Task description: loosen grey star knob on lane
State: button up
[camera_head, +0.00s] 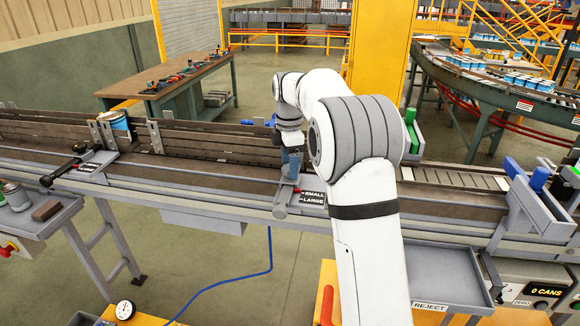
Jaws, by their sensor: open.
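My arm reaches over the lane (210,175), and my gripper (291,160) is small in view, pointing down at the grey adjuster bracket (284,196) beside the SMALL/LARGE label (312,198). The gripper is open. I cannot make out the grey star knob; my gripper and wrist cover the top of the bracket. I cannot tell whether the fingers touch anything there.
A reject tray (440,275) is at the lower right. A workbench (165,80) with tools stands behind the lane. A blue hose (265,262) hangs below.

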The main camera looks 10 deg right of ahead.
notch_tip(320, 180, up, 7)
jog(key=shift+f+b, duration=0.2)
jog(key=shift+b, duration=0.2)
jog(key=shift+s, duration=0.1)
jog(key=shift+s, duration=0.35)
jog(key=s+f+m+t+b, duration=0.1)
jog(key=s+f+m, duration=0.4)
jog(key=s, duration=0.6)
jog(key=s+f+m+t+b, duration=0.1)
jog(key=s+f+m+b, duration=0.2)
jog(key=s+m, duration=0.4)
jog(key=s+f+m+t+b, duration=0.1)
jog(key=s+f+m, duration=0.5)
jog(key=s, duration=1.1)
jog(key=shift+s+d+f+m+b, duration=0.15)
jog(key=shift+d+f+m+b, duration=0.25)
jog(key=shift+b, duration=0.25)
